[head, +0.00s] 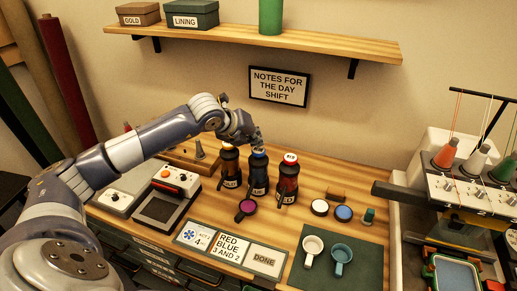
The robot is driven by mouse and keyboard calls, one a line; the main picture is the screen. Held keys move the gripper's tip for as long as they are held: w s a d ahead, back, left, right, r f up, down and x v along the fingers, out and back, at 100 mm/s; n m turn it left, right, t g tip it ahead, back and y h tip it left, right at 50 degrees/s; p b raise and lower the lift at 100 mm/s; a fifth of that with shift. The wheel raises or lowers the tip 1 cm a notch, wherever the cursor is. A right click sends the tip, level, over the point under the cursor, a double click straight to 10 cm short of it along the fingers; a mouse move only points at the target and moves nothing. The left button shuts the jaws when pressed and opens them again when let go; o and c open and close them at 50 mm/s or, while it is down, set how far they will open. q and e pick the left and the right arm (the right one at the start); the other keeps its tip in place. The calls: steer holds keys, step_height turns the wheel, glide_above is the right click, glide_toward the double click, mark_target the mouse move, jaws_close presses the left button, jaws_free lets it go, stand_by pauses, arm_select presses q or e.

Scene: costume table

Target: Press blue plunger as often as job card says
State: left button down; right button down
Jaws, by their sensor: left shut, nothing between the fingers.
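A dark bottle with a blue plunger top (258,176) stands upright in the middle of a row of three on the wooden table. A bottle with an orange top (229,168) is left of it, and one with a red band and pale top (288,180) is right. My left gripper (258,145) is shut and empty, pointing down right over the blue plunger; I cannot tell whether it touches. A card (230,247) in front reads "RED BLUE 3 AND 2". Beside it are a card (196,236) with a blue flower mark and "4", and a "DONE" patch (267,261).
A machine with thread cones (470,180) stands at the far right.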

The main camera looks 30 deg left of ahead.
mark_target(255, 149)
arm_select(q)
steer(key=shift+r, duration=0.1)
steer(key=shift+r+p, duration=1.05)
steer(key=shift+r, duration=1.4)
steer(key=shift+f, duration=0.1)
